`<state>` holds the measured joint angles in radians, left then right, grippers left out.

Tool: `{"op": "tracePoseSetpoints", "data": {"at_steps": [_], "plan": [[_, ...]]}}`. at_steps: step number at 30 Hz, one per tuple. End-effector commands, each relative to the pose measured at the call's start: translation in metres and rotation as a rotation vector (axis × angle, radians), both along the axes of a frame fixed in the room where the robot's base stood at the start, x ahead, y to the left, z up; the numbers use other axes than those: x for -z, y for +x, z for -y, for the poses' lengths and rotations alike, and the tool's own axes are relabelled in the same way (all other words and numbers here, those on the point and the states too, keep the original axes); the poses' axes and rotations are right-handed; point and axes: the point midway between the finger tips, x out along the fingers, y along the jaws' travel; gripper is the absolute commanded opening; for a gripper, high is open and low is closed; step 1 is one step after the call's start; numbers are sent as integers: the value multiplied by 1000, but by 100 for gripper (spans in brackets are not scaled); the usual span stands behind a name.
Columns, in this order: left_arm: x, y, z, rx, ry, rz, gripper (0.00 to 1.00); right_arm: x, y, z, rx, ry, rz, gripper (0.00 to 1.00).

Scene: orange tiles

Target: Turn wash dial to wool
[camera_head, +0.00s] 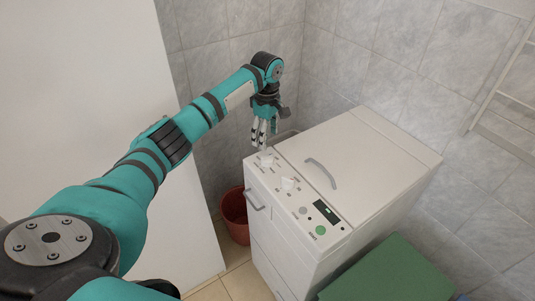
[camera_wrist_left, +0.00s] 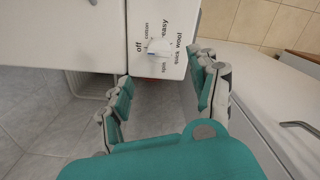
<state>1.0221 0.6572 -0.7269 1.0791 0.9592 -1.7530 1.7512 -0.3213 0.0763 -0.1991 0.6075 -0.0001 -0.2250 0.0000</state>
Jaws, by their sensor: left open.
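The white washing machine (camera_head: 355,155) has a sloping control panel with two white dials. The wash dial (camera_head: 266,159) is at the panel's far left end. My left gripper (camera_head: 263,139) points down just above this dial, fingers apart and empty. In the left wrist view the open fingers (camera_wrist_left: 160,70) lie either side of the dial's end of the panel, with the dial between and beyond the tips. My right gripper is not in view.
The second dial (camera_head: 287,183), a round green button (camera_head: 320,230) and a small display (camera_head: 326,211) are further along the panel. A red-brown bin (camera_head: 236,216) stands on the floor beside the machine. A green surface (camera_head: 378,272) is at its near right; tiled walls are behind.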

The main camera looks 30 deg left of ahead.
Motion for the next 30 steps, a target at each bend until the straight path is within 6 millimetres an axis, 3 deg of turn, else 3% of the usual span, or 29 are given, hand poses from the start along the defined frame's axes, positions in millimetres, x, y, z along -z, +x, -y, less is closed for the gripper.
{"op": "tracePoseSetpoints", "data": {"at_steps": [9,13,26,30], "plan": [[66,-1,0,0,1,-3,62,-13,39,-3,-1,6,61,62],[83,0,1,1,0,-1,62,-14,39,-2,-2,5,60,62],[95,0,0,1,0,1,62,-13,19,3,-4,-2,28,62],[95,0,0,1,0,1,46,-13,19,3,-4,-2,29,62]]}}
